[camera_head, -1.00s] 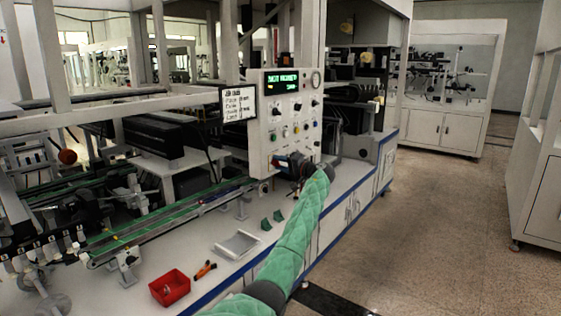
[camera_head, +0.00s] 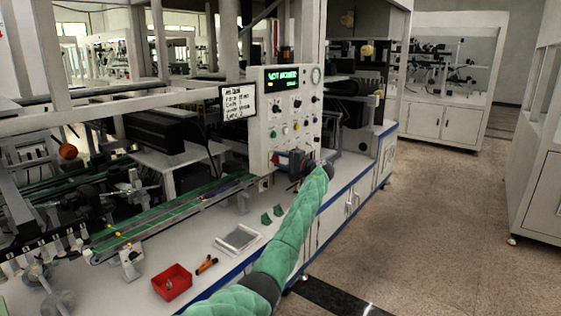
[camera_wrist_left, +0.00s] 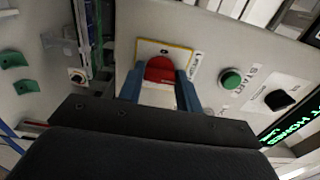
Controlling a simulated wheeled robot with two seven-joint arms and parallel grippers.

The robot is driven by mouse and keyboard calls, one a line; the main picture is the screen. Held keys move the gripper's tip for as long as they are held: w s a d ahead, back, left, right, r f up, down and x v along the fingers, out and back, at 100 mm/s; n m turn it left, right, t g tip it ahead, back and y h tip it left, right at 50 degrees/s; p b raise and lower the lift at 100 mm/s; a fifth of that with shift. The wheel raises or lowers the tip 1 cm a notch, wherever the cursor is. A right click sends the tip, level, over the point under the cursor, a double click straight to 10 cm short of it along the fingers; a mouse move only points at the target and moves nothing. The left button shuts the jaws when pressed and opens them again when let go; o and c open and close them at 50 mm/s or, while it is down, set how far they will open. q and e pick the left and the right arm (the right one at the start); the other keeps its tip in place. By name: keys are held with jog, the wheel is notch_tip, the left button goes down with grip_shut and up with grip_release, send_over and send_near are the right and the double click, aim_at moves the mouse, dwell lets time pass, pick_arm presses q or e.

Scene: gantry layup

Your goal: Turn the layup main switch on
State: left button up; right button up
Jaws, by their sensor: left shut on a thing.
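The main switch is a red knob (camera_wrist_left: 160,70) on a yellow-bordered plate (camera_wrist_left: 184,53), low on the white control panel (camera_head: 256,133). My left gripper (camera_wrist_left: 159,88) has its blue fingers on either side of the red knob and is shut on it. In the head view the left gripper (camera_head: 279,159) meets the panel's lower part and mostly hides the switch. The knob's exact angle is hard to read. My right gripper is not in view.
A green START button (camera_wrist_left: 231,79) and a black knob (camera_wrist_left: 280,98) sit beside the switch. The panel display (camera_head: 282,78) is lit green. A red bin (camera_head: 172,282), an orange-black tool (camera_head: 206,264) and a tray (camera_head: 238,239) lie on the bench. Floor at right is clear.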

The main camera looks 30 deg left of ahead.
pick_arm(q)
jog(key=shift+r, duration=0.1)
jog(key=o, duration=1)
jog(key=shift+w, duration=0.1)
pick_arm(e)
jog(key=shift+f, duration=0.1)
pick_arm(q)
jog(key=shift+d, duration=0.1)
jog(key=d, duration=0.2)
jog(key=d+b, duration=0.1)
jog(key=d, duration=0.4)
jog(key=shift+s+d+b, duration=0.3)
jog(key=shift+b, duration=0.05)
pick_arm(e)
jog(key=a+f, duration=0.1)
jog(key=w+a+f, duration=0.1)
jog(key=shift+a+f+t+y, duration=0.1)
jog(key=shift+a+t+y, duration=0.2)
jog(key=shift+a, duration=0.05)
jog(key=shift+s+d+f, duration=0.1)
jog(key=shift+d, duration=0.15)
